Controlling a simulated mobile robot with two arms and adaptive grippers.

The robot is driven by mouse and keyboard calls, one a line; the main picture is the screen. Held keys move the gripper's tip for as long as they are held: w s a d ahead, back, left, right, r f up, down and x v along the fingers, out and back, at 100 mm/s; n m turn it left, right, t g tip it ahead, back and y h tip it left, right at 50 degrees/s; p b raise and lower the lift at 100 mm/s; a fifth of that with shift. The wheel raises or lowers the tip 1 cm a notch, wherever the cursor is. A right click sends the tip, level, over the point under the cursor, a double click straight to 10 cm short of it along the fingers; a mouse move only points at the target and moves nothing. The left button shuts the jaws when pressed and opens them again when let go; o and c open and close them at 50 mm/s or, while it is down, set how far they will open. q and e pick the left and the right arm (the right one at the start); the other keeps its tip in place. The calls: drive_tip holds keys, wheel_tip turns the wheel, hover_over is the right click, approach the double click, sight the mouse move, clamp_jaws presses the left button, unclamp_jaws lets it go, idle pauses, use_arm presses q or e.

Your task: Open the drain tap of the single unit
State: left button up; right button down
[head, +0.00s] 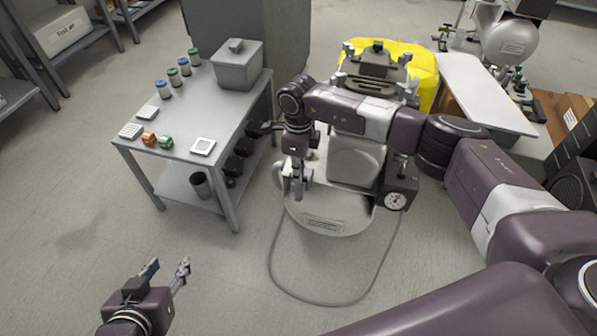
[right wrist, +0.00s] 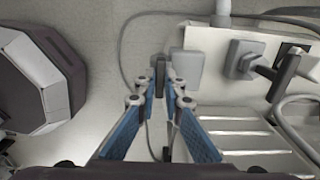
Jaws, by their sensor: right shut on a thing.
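The single unit is a compressor with a pale rounded tank (head: 345,222) bearing a label, with a round gauge (head: 396,201) on its right side. My right gripper (head: 299,192) points down at the left side of this unit. In the right wrist view its blue-padded fingers (right wrist: 160,88) are closed together on a small dark upright piece (right wrist: 160,66), which looks like the tap lever. The rest of the tap is hidden by the gripper in the head view. My left gripper (head: 166,272) is open and empty above the floor at the lower left.
A grey table (head: 185,120) left of the unit carries jars, small boxes and a lidded bin (head: 237,66). A grey hose (head: 330,302) loops on the floor in front of the unit. Floor at front left is clear.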

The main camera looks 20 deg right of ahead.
use_arm(q)
drive_tip(key=shift+w, duration=0.1)
use_arm(e)
drive_tip(key=shift+n, duration=0.3)
drive_tip(key=n+b, duration=0.2)
drive_tip(key=n, duration=0.4)
drive_tip(key=n+b, duration=0.2)
drive_tip(key=n, duration=0.7)
use_arm(q)
drive_tip(key=w+d+r+t+h, duration=0.2)
drive_tip(key=r+t, duration=0.4)
drive_tip(key=r, duration=0.5)
drive_tip(key=w+d+r+t+h, duration=0.2)
drive_tip(key=r+t, duration=0.4)
drive_tip(key=r, duration=0.6)
drive_tip(key=shift+w+d+b, duration=0.2)
drive_tip(key=shift+w+b, duration=0.2)
drive_tip(key=shift+w, duration=0.1)
use_arm(e)
drive_tip(key=shift+n, duration=1.3)
use_arm(q)
drive_tip(key=shift+r+m, duration=0.1)
drive_tip(key=shift+m, duration=0.2)
use_arm(e)
drive_tip(key=c, duration=2)
unclamp_jaws()
drive_tip(key=shift+c, duration=0.2)
